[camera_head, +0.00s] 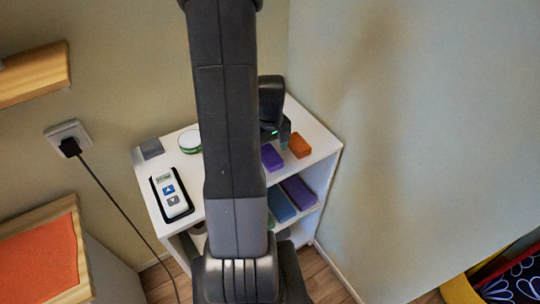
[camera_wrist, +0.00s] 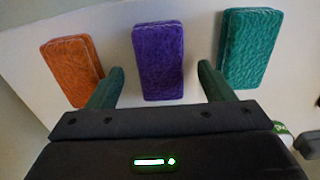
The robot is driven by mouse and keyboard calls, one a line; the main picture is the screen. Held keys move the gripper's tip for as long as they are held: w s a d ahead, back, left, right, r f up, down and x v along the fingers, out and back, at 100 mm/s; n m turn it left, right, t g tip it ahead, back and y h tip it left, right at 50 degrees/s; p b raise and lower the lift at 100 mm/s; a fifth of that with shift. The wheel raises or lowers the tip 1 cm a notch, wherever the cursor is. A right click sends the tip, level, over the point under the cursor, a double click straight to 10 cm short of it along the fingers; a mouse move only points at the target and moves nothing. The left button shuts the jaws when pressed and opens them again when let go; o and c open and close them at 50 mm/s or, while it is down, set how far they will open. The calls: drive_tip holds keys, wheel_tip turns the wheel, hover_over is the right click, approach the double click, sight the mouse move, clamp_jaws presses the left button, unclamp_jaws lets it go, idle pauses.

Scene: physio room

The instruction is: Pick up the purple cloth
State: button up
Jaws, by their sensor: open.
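The purple cloth (camera_head: 272,157) is a small folded block lying on the white shelf top, just right of my arm in the head view. In the wrist view the purple cloth (camera_wrist: 159,62) lies between and beyond the two green fingertips of my gripper (camera_wrist: 160,80). My gripper is open and empty, with the fingers apart on either side of the cloth's near end. I cannot tell its height above the shelf. My gripper's body (camera_head: 272,125) is partly hidden behind my arm in the head view.
An orange cloth (camera_wrist: 73,70) lies left of the purple one and a green cloth (camera_wrist: 250,48) right of it in the wrist view, both near the fingers. The white shelf unit (camera_head: 322,148) also holds a remote device (camera_head: 171,193). A wall stands close on the right.

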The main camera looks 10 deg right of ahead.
sight(270, 154)
drive_tip(key=shift+f, duration=0.55)
drive_tip(key=c, duration=1.1)
drive_tip(key=shift+o, duration=0.2)
drive_tip(key=shift+r, duration=0.1)
wheel_tip(270, 154, up, 10)
drive_tip(key=shift+b, duration=0.35)
